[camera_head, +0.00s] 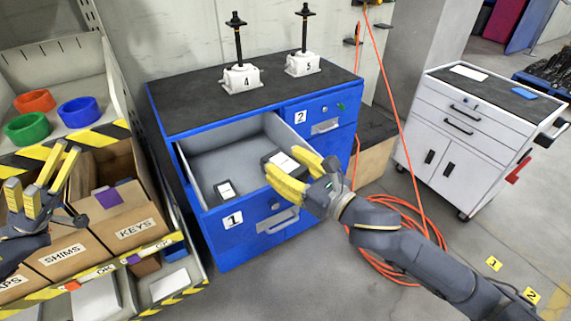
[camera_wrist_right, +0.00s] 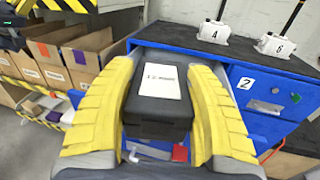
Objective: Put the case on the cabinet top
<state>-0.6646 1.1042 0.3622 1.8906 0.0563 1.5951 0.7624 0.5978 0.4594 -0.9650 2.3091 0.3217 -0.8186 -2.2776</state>
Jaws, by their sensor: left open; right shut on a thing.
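The case (camera_head: 283,158) is black with a white label on its lid. My right gripper (camera_head: 292,174) is shut on it, over the right part of the open drawer 1 in the head view. In the right wrist view the case (camera_wrist_right: 158,100) sits between the yellow fingers of the right gripper (camera_wrist_right: 160,78). How high it is above the drawer floor is hard to tell. The blue cabinet has a black cabinet top (camera_head: 190,108). My left gripper (camera_head: 38,190) is open and empty at the far left, in front of the shelf.
A small black item with a white label (camera_head: 225,189) lies in drawer 1 (camera_head: 215,160). Shelf bins (camera_head: 125,215) stand left; a white tool cart (camera_head: 465,140) stands right.

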